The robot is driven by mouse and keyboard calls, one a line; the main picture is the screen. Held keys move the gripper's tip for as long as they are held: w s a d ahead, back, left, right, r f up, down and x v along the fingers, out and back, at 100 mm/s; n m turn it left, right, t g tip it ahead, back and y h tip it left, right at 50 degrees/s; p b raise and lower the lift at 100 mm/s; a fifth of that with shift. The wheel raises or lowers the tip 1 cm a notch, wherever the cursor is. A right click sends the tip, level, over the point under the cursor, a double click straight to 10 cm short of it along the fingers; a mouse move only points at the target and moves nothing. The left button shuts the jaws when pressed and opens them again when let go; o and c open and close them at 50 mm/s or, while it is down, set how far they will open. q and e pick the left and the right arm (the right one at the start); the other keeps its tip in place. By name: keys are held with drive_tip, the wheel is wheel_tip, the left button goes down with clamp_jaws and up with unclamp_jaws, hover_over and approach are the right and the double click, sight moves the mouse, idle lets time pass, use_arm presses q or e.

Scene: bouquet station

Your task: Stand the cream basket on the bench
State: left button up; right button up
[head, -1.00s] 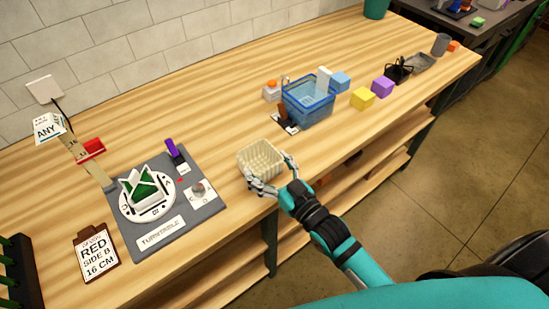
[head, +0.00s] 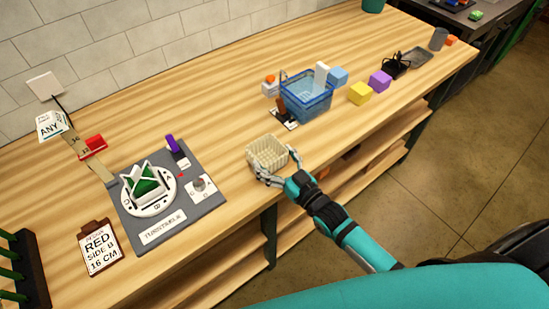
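The cream basket (head: 267,153) is a small ribbed, open-topped tub near the front edge of the wooden bench (head: 215,115), right of the turntable. It looks upright and at or just above the bench top; a gap under it cannot be made out. My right gripper (head: 277,166) reaches in from the front right, with one finger along the basket's near left side and the other at its right side. It appears shut on the basket. The fingers hide part of the basket's lower front. My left gripper is not in view.
A grey turntable board (head: 205,217) with a green-and-white piece lies left. A blue basket (head: 308,103) stands behind right, near yellow (head: 359,93) and purple (head: 380,81) blocks. A clipboard (head: 100,248) lies front left. Bench is clear between the cream basket and the back wall.

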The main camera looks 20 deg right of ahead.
drive_tip(key=shift+o, duration=1.2)
drive_tip(key=shift+r, duration=0.2)
drive_tip(key=b+v, duration=0.2)
drive_tip(key=v, duration=1)
